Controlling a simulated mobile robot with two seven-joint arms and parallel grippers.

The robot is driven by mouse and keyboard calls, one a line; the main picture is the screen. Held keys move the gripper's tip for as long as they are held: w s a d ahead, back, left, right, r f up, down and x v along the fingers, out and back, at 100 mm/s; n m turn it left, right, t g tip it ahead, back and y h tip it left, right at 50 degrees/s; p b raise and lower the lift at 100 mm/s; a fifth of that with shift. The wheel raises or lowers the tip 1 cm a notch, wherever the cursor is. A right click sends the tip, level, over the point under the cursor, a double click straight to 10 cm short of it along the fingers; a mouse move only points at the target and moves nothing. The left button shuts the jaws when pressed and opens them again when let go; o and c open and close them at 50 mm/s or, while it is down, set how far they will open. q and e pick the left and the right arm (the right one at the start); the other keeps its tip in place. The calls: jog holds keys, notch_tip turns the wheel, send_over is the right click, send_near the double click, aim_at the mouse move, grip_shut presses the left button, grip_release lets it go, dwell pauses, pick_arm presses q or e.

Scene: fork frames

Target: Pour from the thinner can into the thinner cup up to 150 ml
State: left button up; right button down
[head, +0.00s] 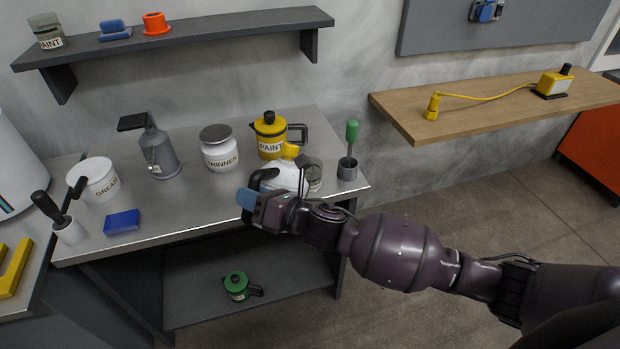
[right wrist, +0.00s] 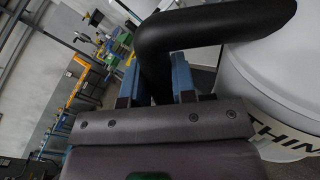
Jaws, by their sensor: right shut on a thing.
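My right gripper (right wrist: 157,82) is shut on the black handle of the white thinner can (head: 285,178). The can's white body and part of its label show in the right wrist view (right wrist: 275,85). In the head view my right gripper (head: 252,197) is at the front of the bench, and it and the handle partly hide the can. A clear greyish cup (head: 315,175) stands just right of and behind the can, partly covered by it. Its label and fill level cannot be read. I cannot tell how far the can is tilted. My left gripper is not in view.
Behind stand a yellow paint can (head: 271,140), a white jar marked THINNER (head: 221,155) and a grey pump can (head: 160,155). A holder with a green-handled tool (head: 348,170) is close right of the cup. A blue block (head: 122,221) lies front left.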

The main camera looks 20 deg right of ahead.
jog(key=shift+r, duration=0.3)
jog(key=shift+w+r+p, duration=0.1)
jog(key=shift+r+p, duration=0.05)
jog(key=shift+p, duration=0.2)
jog(key=shift+d, duration=0.1)
jog(key=shift+r, duration=0.1)
dwell(0.3)
dwell(0.4)
dwell(0.6)
